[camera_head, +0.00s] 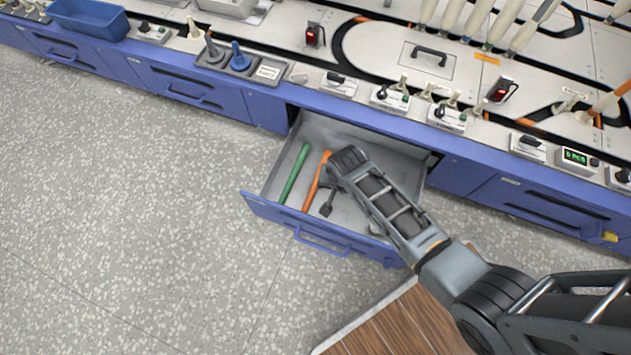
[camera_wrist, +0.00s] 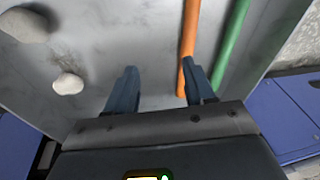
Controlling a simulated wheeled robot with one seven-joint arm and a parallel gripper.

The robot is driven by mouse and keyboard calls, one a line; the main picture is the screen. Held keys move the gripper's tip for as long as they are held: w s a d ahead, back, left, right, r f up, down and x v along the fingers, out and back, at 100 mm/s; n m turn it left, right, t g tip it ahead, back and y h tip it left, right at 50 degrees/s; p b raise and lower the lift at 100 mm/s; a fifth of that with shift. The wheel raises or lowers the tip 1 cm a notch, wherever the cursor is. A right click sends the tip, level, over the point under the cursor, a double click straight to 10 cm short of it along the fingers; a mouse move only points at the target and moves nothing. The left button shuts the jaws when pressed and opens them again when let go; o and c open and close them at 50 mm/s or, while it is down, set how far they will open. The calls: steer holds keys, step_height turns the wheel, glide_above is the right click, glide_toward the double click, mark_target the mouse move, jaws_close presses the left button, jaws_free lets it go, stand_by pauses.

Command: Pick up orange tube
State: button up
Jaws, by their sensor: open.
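The orange tube (camera_head: 317,181) lies in an open drawer (camera_head: 270,217), beside a green tube (camera_head: 293,174) on its left. In the wrist view the orange tube (camera_wrist: 188,45) runs down to my right fingertip, and the green tube (camera_wrist: 231,50) is further right. My gripper (camera_wrist: 160,80) is open over the drawer floor, with nothing between its fingers. The right finger overlaps the lower end of the orange tube in that view; I cannot tell whether they touch. In the head view my gripper (camera_head: 327,190) is right of the orange tube and partly hidden by my arm.
Two pale lumps, one larger (camera_wrist: 24,25) and one smaller (camera_wrist: 68,83), lie on the drawer floor. A blue cabinet with a worktop (camera_head: 300,75) of switches and a blue bin (camera_head: 88,17) stands behind. The speckled floor at left is clear.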

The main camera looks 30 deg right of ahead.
steer(key=m+g+b, duration=0.1)
steer(key=m+g, duration=0.1)
glide_above(315, 183)
steer(key=shift+s+a, duration=0.15)
steer(key=shift+s, duration=0.1)
steer(key=shift+w+a+f+b, duration=0.1)
steer(key=shift+f+b, duration=0.05)
steer(key=shift+b, duration=0.15)
steer(key=f+b, duration=0.1)
steer(key=f, duration=0.1)
steer(key=f+b, duration=0.2)
steer(key=f, duration=0.1)
steer(key=f+b, duration=0.2)
steer(key=shift+w+d+f, duration=0.15)
steer(key=shift+d+f, duration=0.1)
steer(key=shift+d, duration=0.05)
steer(key=shift+r, duration=0.1)
jaws_close()
